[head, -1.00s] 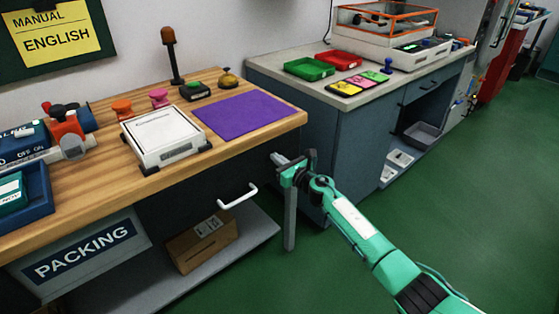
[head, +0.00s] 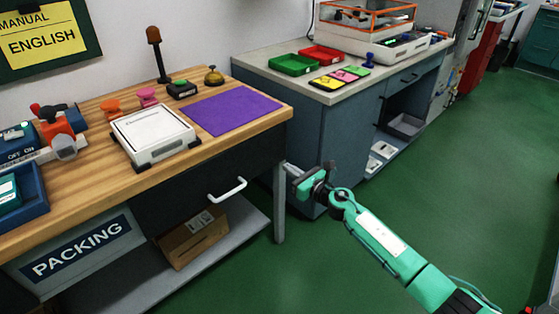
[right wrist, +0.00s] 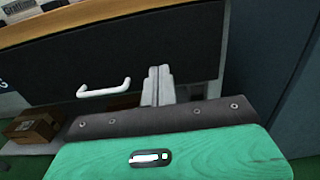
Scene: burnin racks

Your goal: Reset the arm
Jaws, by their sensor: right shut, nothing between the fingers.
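My right gripper (head: 292,172) is at the end of the green arm that comes in from the lower right in the head view. It hangs in the air in front of the wooden bench's right leg, below the level of the bench top. In the right wrist view its fingers (right wrist: 158,85) are together with nothing between them. They point toward the dark drawer front, right of the white handle, and appear apart from it. My left gripper is not in view.
The wooden bench (head: 85,190) carries a purple mat (head: 232,109) and a white device (head: 153,136). Its drawer has a white handle (head: 228,190). A cardboard box (head: 195,240) sits on the lower shelf. A grey cabinet (head: 330,130) stands behind. Green floor (head: 450,190) is open at right.

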